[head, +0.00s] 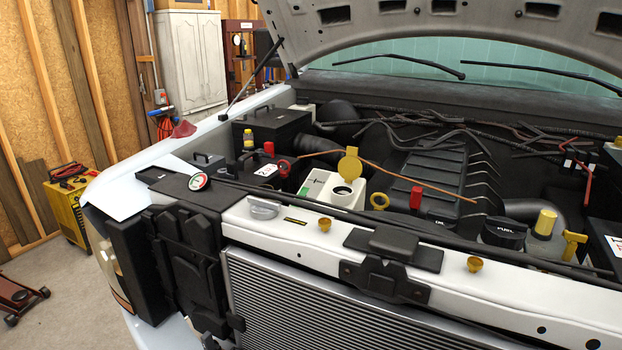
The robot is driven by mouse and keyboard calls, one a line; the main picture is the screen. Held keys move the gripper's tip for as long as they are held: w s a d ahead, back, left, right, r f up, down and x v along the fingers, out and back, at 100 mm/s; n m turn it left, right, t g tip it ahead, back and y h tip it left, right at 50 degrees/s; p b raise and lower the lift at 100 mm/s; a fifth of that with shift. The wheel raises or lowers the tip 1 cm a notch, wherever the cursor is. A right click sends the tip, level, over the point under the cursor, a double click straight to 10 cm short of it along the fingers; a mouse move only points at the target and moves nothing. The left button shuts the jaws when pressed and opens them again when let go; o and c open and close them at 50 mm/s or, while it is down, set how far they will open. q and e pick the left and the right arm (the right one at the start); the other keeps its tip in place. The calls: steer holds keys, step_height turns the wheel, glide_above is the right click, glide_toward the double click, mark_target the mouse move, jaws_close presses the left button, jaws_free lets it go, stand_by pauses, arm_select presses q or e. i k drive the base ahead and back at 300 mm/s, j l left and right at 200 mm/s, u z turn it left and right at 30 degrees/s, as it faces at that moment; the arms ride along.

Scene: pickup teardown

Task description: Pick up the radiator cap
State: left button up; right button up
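A grey, ridged round cap (264,208), which looks like the radiator cap, sits on the white front crossmember (450,285) above the radiator (300,290). It is left of a small dark label with yellow marking (295,222). The cap looks seated flat on the panel, and nothing covers it. Neither of my grippers shows in the head view.
The hood (450,25) is raised, held by a prop rod (252,78). A black latch assembly (392,262) and two small brass-coloured fittings (325,224) are on the crossmember. A white reservoir (332,188) with its yellow lid (349,165) up stands behind. A round gauge (198,181) is at left.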

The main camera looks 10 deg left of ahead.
mark_target(262, 209)
steer(key=i+j+z, duration=0.1)
steer(key=j, duration=0.25)
steer(key=i+j+z, duration=0.1)
steer(key=i+j, duration=0.2)
steer(key=i+j+z, duration=0.15)
steer(key=j, duration=0.25)
steer(key=i+j+z, duration=0.1)
steer(key=j, duration=0.3)
steer(key=i+j+z, duration=0.1)
steer(key=j, duration=0.3)
steer(key=i+j+z, duration=0.1)
steer(key=j, duration=0.3)
steer(key=i, duration=0.1)
